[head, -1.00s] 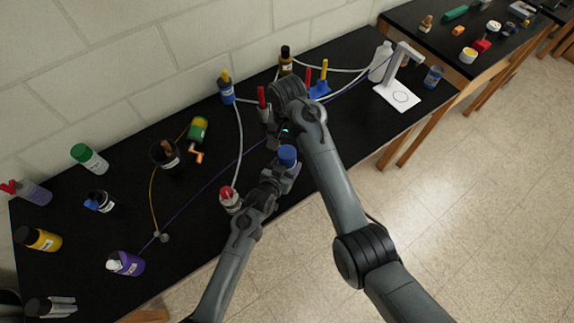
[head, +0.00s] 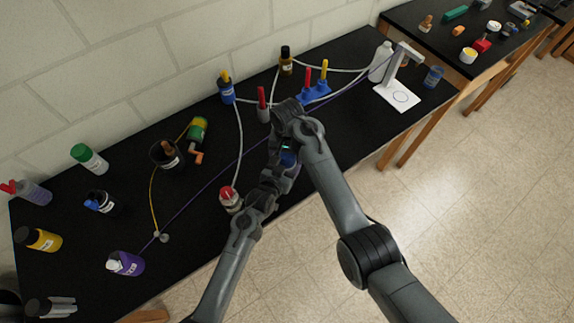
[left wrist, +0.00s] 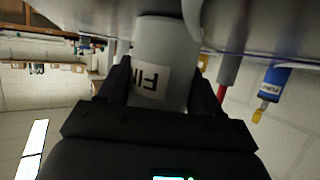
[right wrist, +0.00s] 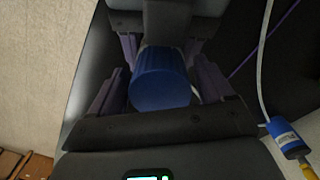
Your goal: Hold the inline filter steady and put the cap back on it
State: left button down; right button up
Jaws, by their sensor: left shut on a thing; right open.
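The inline filter (left wrist: 150,70) is a pale grey cylinder with a label whose visible letters look like "FIL". My left gripper (head: 281,176) is shut on it; its fingers flank the body in the left wrist view. In the head view, my right gripper hides most of the cap and filter.
A red-topped container (head: 230,198) stands just left of my left gripper. A pale hose (head: 239,145) and a thin purple line (head: 212,190) run across the black bench. A holder with red and yellow sticks (head: 315,93) stands behind. The bench's front edge is close.

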jog(key=shift+f, duration=0.3)
jog(key=c, duration=1.1)
jog(key=o, duration=1.3)
jog(key=shift+r, duration=0.1)
notch_tip(320, 180, up, 12)
jog(key=shift+f, duration=0.1)
